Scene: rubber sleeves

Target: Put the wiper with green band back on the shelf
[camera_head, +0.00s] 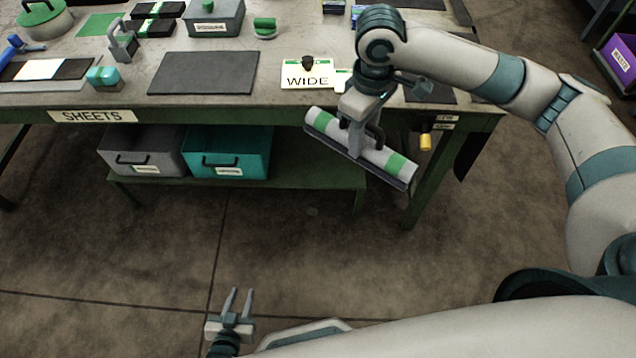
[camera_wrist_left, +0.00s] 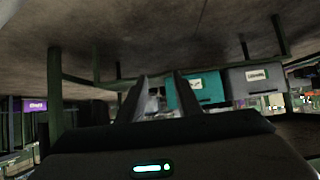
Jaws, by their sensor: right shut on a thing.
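The wiper with green bands (camera_head: 376,156), a pale roller shape with a dark lower edge, hangs tilted in front of the table's front edge in the head view. My right gripper (camera_head: 358,136) is shut on its dark handle from above. The lower shelf (camera_head: 315,174) is a green board under the table, partly hidden by the wiper. My left gripper (camera_head: 238,302) is open and empty, low in front of the table. Its fingers also show apart in the left wrist view (camera_wrist_left: 162,95).
A grey bin (camera_head: 140,152) and a teal bin (camera_head: 228,153) stand on the lower shelf's left part; its right part looks bare. The tabletop holds a "WIDE" sign (camera_head: 307,76), a dark mat (camera_head: 204,73) and a grey box (camera_head: 213,18). A table leg (camera_head: 425,185) stands right of the wiper.

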